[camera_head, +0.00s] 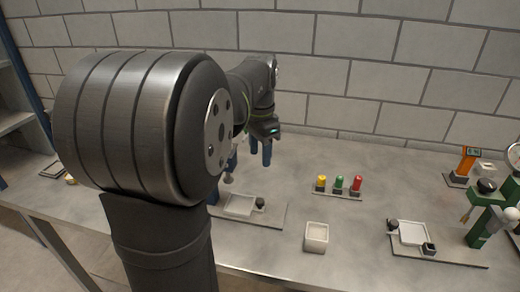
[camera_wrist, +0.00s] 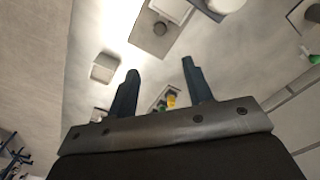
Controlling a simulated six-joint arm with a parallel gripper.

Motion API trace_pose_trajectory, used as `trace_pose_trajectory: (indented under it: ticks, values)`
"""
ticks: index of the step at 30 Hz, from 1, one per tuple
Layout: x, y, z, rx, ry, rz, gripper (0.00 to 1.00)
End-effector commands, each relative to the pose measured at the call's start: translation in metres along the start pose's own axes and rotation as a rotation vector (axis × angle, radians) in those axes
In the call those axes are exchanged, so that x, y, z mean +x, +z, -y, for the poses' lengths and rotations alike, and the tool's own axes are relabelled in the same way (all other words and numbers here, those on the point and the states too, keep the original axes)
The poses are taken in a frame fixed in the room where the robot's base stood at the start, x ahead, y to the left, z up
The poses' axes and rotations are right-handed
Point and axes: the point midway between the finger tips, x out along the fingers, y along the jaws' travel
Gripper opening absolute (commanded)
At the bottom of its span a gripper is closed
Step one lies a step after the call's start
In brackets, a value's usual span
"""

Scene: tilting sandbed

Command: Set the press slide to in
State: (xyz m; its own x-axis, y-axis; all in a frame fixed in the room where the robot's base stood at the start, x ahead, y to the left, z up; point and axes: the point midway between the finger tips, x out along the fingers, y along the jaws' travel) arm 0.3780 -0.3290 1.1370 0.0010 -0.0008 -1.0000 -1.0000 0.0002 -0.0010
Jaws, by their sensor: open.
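A flat white slide (camera_head: 412,232) with dark knobs lies on a grey base plate beside a green press-like stand (camera_head: 480,228) at the right. A similar white slide (camera_head: 240,205) with a black knob sits on a plate left of centre, partly hidden by my arm. Which one is the press slide I cannot tell for certain. The wrist view shows a white slide (camera_wrist: 172,9) and a dark knob on a plate at the top. My gripper (camera_head: 260,149) is open and empty above the back middle of the bench; its fingers also show in the wrist view (camera_wrist: 160,68).
Yellow, green and red pieces (camera_head: 340,185) stand in a row on a small strip mid-bench. A white open box (camera_head: 317,237) is at the front. An orange device (camera_head: 467,162) stands at the back right. A block wall closes the back. Bare bench lies between the fixtures.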

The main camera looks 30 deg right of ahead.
Motion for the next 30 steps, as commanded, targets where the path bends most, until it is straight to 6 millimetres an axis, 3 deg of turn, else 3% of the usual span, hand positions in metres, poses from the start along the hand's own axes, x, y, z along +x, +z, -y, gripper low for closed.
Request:
trace_pose_trajectory:
  ticks: [12,16,20,30]
  values:
    - [-0.005,0.000,0.000,0.004,-0.001,0.001,0.47]
    - [-0.004,-0.001,-0.006,0.091,-0.022,0.010,0.47]
    - [-0.001,-0.001,-0.021,0.339,-0.082,0.039,0.47]
    - [0.006,0.000,-0.063,1.215,-0.257,0.212,0.47]
